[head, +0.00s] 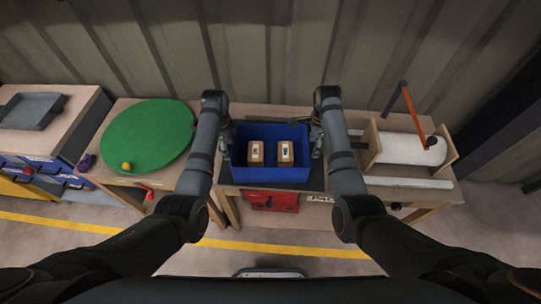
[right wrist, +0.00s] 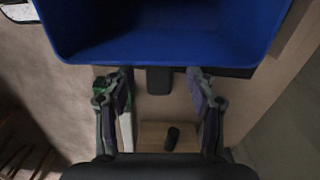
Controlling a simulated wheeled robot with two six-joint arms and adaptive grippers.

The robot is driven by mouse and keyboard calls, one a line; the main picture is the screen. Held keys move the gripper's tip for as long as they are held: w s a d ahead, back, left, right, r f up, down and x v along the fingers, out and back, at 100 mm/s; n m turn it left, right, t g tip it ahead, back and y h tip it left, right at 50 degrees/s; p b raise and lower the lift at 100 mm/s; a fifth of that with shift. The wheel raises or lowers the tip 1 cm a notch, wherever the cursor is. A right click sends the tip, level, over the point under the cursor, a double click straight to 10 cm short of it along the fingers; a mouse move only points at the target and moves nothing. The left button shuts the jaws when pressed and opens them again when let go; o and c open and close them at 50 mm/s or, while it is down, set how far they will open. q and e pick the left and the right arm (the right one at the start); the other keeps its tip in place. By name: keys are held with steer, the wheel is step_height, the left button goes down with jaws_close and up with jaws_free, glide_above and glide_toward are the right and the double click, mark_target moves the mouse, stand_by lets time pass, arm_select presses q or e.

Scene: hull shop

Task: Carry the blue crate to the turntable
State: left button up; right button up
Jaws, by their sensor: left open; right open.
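The blue crate (head: 270,174) stands on a dark mat on the middle bench, with two tan boxes (head: 256,154) inside. The green round turntable (head: 147,132) lies on the bench to its left. My left gripper (head: 226,145) is at the crate's left side, open; its fingers are small and partly hidden. My right gripper (head: 316,142) is at the crate's right side, open. Contact cannot be told.
A yellow ball (head: 126,166) sits on the turntable's near left edge, with a purple object (head: 87,162) beside it. A white roll on a wooden stand (head: 408,149) is right of the crate. A grey tray (head: 33,110) lies far left. A red box (head: 272,201) is below the crate.

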arm_select(q)
steer(key=shift+f, duration=0.85)
arm_select(e)
steer(key=shift+f, duration=0.85)
arm_select(q)
steer(key=shift+c, duration=0.2)
arm_select(e)
steer(key=shift+c, duration=0.2)
arm_select(q)
jaws_close()
arm_select(e)
jaws_close()
steer(key=shift+r, duration=0.1)
